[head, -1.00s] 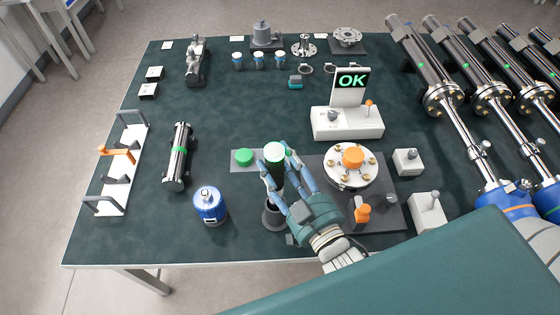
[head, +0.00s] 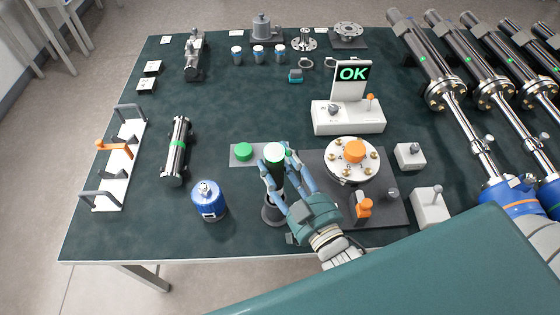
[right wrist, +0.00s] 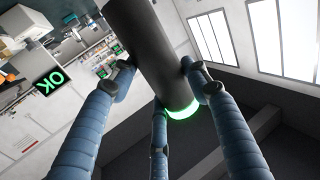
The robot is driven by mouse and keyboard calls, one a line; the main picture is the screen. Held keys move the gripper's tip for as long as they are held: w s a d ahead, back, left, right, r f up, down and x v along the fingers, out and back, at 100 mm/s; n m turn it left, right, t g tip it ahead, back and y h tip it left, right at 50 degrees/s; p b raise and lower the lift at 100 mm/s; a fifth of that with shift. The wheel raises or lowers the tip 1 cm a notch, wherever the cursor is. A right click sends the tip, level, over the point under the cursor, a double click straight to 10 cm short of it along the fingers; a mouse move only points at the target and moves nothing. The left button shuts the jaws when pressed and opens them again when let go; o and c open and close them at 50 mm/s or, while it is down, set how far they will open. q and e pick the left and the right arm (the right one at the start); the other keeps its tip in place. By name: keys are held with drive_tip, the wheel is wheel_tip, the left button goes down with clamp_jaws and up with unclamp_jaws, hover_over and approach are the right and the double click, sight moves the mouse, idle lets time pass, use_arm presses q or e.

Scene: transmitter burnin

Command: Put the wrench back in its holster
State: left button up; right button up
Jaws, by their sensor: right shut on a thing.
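The wrench (head: 273,156) is a dark upright cylinder with a pale, green-lit end cap on top. My right gripper (head: 276,172) has its fingers closed around the wrench's body. In the right wrist view the wrench (right wrist: 148,50) runs between the blue fingers, with a glowing green ring at its end. The holster (head: 273,215) is a dark round cup on the table directly below. The wrench's lower end lines up with it, but the hand and fingers partly hide where they meet, so I cannot tell how deep it sits. My left gripper is out of view.
A blue canister (head: 209,201) stands left of the holster. A round flange with an orange cap (head: 354,151) sits on a dark plate at right. Behind are a green button (head: 243,152) and a tester showing OK (head: 352,73). The table's front-left area is clear.

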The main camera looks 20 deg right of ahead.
sight(282, 183)
drive_tip(key=shift+f+b, duration=0.35)
drive_tip(key=shift+f, duration=0.15)
drive_tip(key=shift+f+b, duration=0.5)
drive_tip(key=shift+f, duration=0.15)
drive_tip(key=shift+f+b, duration=0.45)
drive_tip(key=shift+f, duration=0.3)
drive_tip(key=shift+f+b, duration=0.45)
drive_tip(key=shift+f, duration=0.2)
drive_tip(key=shift+f+b, duration=0.35)
drive_tip(key=shift+f, duration=0.25)
drive_tip(key=o, duration=1.3)
drive_tip(key=shift+f, duration=0.25)
drive_tip(key=s+d, duration=0.1)
drive_tip(key=s, duration=1.1)
drive_tip(key=shift+d+r, duration=0.3)
